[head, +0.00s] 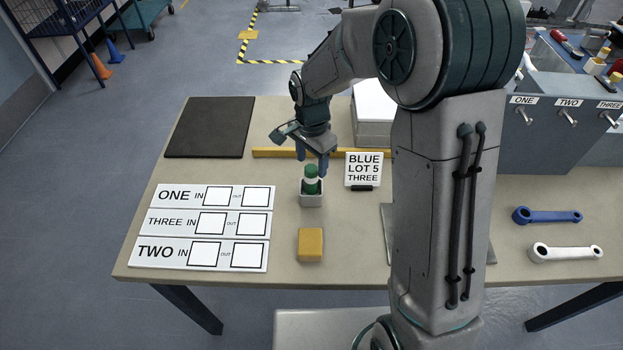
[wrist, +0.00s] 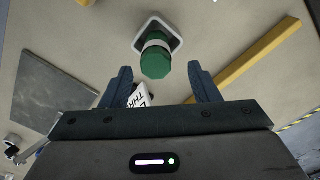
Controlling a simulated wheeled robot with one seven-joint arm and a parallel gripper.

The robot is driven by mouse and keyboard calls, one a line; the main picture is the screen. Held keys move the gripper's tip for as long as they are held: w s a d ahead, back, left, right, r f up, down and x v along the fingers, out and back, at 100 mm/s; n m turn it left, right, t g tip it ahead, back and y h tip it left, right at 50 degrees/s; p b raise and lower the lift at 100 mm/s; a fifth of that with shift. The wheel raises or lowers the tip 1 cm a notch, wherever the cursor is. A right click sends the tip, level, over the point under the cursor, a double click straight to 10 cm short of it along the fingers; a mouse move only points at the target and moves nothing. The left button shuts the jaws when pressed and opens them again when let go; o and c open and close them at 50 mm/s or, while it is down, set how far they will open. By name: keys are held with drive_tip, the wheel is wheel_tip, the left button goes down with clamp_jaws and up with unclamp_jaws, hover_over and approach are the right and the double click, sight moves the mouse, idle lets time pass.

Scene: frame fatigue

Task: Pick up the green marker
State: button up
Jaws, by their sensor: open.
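My gripper (head: 312,165) is above and just behind the marker in the head view. In the wrist view my gripper (wrist: 158,84) is open, its two blue fingers apart on either side below the cap. Nothing is between the fingertips. The marker's lower end is hidden in the holder.
A yellow block (head: 310,245) lies in front of the holder. A sign reading BLUE LOT 5 THREE (head: 364,168) stands to its right. A yellow bar (head: 270,152) lies behind. Labelled cards (head: 140,222) and a dark mat (head: 208,127) lie left. My arm hides the table's middle right.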

sight(311, 179)
drive_tip(key=shift+s+f+p, duration=0.15)
drive_tip(key=shift+f+p, duration=0.15)
drive_tip(key=shift+f, duration=1.3)
drive_tip(key=shift+s+f+p, duration=0.15)
drive_tip(key=shift+f+p, duration=0.15)
drive_tip(key=shift+f, duration=1.25)
drive_tip(key=c, duration=1)
